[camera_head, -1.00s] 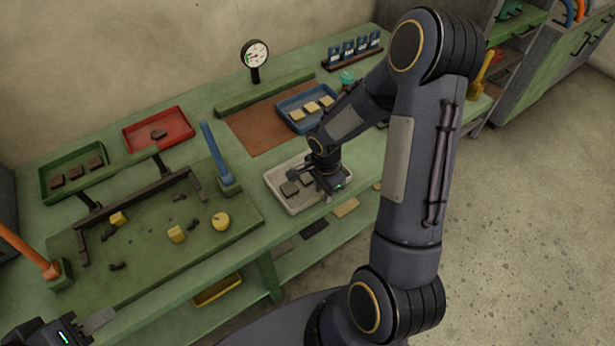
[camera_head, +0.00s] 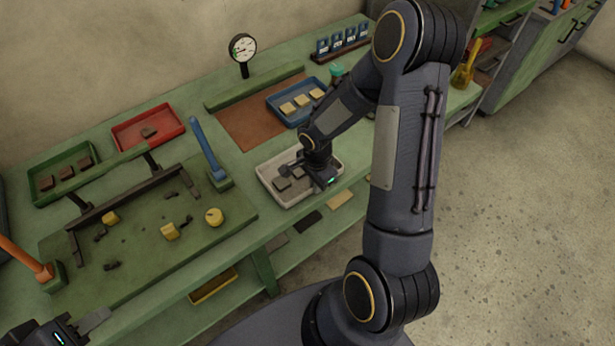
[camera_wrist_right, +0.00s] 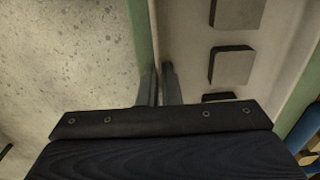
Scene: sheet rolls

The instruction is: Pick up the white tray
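The white tray (camera_head: 268,190) sits flat at the front edge of the green bench, with several dark square pieces (camera_head: 283,184) in it. My right gripper (camera_head: 318,188) is down at the tray's front right side and hides part of it. In the right wrist view its two fingers (camera_wrist_right: 160,88) are close together, one on each side of the tray's rim (camera_wrist_right: 166,35), and appear shut on it. Dark pieces (camera_wrist_right: 232,66) lie inside the tray to the right of the fingers. My left gripper (camera_head: 92,324) is at the lower left corner, away from the tray; its opening is unclear.
A blue tray (camera_head: 275,110) with pale blocks stands behind the white tray. A blue post (camera_head: 208,148) rises to its left, beside a green board (camera_head: 140,260) with yellow pieces. A red tray (camera_head: 125,138) and green tray (camera_head: 45,192) are farther left. Open floor lies right.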

